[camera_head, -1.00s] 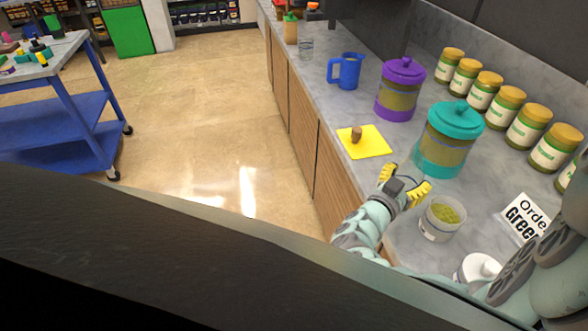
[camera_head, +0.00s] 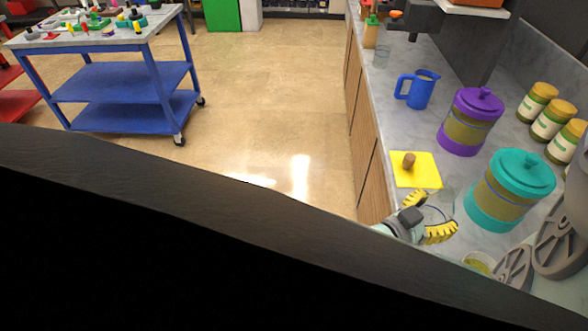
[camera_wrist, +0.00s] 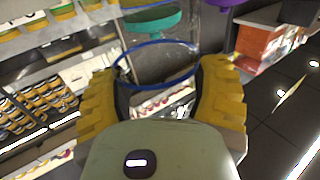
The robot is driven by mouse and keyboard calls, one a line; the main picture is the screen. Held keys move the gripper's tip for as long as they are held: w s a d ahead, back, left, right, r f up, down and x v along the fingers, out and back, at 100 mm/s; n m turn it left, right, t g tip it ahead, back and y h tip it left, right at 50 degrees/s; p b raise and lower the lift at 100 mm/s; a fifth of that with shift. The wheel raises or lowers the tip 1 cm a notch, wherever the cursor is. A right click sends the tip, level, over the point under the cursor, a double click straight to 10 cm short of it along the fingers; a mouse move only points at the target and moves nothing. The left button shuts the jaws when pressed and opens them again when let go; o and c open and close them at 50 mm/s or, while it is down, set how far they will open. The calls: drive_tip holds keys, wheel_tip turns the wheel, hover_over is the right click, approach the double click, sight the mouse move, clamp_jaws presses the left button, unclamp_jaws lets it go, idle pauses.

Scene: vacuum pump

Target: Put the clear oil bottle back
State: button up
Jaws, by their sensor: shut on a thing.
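My gripper (camera_head: 434,211) is over the counter's near end, its yellow fingers shut on a see-through vessel with a blue rim, apparently the clear oil bottle. In the wrist view the vessel's blue ring (camera_wrist: 157,43) shows between the two fingers, and the background shows through its clear wall. In the head view the vessel is very faint, and its base and contact with the counter cannot be made out. The gripper is just left of the teal-lidded jar (camera_head: 510,190) and below the yellow board (camera_head: 424,177).
Several gold-lidded jars (camera_head: 551,118) line the wall. A blue cart (camera_head: 125,85) with small items on top stands left across open floor (camera_head: 265,100).

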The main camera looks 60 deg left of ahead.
drive_tip(key=w+a+f+b, duration=0.1)
drive_tip(key=w+f+b, duration=0.3)
drive_tip(key=w, duration=0.4)
drive_tip(key=shift+w+a+f+b, duration=0.15)
drive_tip(key=shift+w+a+b, duration=0.2)
drive_tip(key=shift+b, duration=0.45)
drive_tip(key=shift+f, duration=0.1)
drive_tip(key=o, duration=1.3)
drive_tip(key=shift+o, duration=0.2)
